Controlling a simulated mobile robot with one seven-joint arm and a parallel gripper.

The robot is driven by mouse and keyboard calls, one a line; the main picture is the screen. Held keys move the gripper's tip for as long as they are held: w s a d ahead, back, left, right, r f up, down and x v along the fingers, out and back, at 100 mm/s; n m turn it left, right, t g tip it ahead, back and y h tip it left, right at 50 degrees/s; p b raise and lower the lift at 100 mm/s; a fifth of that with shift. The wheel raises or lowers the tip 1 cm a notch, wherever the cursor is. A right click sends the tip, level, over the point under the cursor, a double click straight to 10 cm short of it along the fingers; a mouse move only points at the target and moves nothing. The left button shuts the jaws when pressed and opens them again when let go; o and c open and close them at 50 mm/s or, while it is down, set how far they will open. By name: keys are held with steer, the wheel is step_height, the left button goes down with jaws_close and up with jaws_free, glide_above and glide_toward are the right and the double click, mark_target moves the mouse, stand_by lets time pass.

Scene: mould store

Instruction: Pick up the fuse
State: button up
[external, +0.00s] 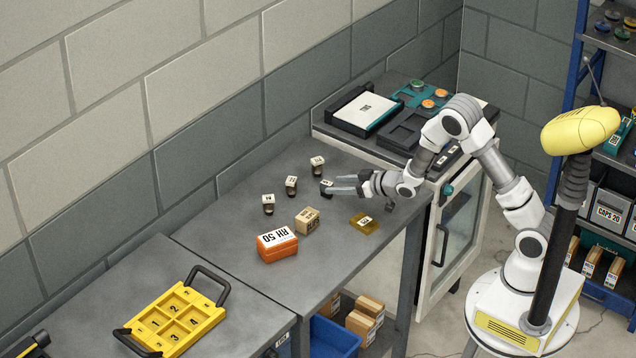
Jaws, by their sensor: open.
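Several small dark pieces with pale labelled tops stand on the grey worktop: one at the left (268,204), one in the middle (291,186) and one farther back (318,166). Another small dark piece (327,187) is right at the fingertips of my gripper (333,185). My gripper is open and reaches in low from the right, with its fingers pointing left. I cannot tell whether the fingers touch this piece. A flat amber block (367,222) with a pale label lies in front of the gripper. The labels are too small to tell which thing is the fuse.
An orange box (277,245) and a small cardboard box (307,221) stand nearer on the worktop. A yellow numbered tray (205,331) lies on the front left table. A white cabinet (420,275) bearing dark trays adjoins the worktop's far end. The worktop's left part is clear.

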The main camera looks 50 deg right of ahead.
mark_target(331, 184)
steer(key=x, duration=0.4)
steer(key=shift+w+d+f, duration=0.15)
steer(key=shift+w, duration=0.25)
steer(key=shift+c, duration=0.2)
jaws_close()
